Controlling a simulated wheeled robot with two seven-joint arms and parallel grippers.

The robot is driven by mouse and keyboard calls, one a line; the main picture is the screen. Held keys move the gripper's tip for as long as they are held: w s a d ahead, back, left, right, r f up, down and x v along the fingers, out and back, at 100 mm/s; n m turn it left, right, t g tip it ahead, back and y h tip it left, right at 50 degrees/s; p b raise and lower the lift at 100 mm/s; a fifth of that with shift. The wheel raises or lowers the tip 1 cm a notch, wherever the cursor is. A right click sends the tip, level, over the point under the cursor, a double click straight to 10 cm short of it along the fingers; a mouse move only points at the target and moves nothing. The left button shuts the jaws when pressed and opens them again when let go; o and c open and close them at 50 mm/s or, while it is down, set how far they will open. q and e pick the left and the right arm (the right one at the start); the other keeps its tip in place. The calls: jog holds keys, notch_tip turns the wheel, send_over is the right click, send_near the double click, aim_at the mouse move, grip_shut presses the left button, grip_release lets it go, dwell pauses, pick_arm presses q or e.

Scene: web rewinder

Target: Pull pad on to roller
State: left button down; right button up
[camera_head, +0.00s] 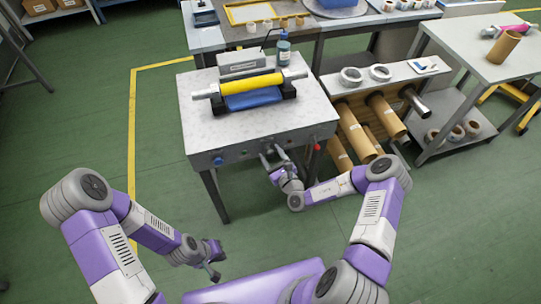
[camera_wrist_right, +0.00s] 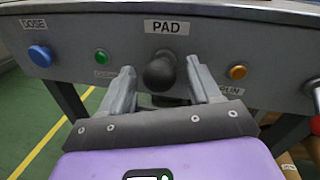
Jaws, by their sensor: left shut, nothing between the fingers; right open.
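The pad knob (camera_wrist_right: 160,74) is a dark round knob under a "PAD" label (camera_wrist_right: 167,27) on the machine's front panel. In the right wrist view my right gripper (camera_wrist_right: 157,84) is open, with one finger on each side of the knob; I cannot tell whether they touch it. In the head view my right gripper (camera_head: 273,158) is at the front of the rewinder table (camera_head: 215,125). The yellow roller (camera_head: 247,85) lies across the machine above a blue pad (camera_head: 252,100). My left gripper (camera_head: 214,272) is shut and empty, low over the floor at the left.
The panel also has a blue button (camera_wrist_right: 40,56), a green button (camera_wrist_right: 102,57) and an orange button (camera_wrist_right: 237,72). A bottle (camera_head: 284,50) stands behind the roller. Cardboard tubes (camera_head: 357,133) sit in a rack right of the table. The green floor at left is clear.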

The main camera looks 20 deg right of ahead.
pick_arm(q)
jog(key=shift+f, duration=0.1)
pick_arm(e)
jog(key=shift+w+a, duration=0.15)
jog(key=shift+w, duration=0.2)
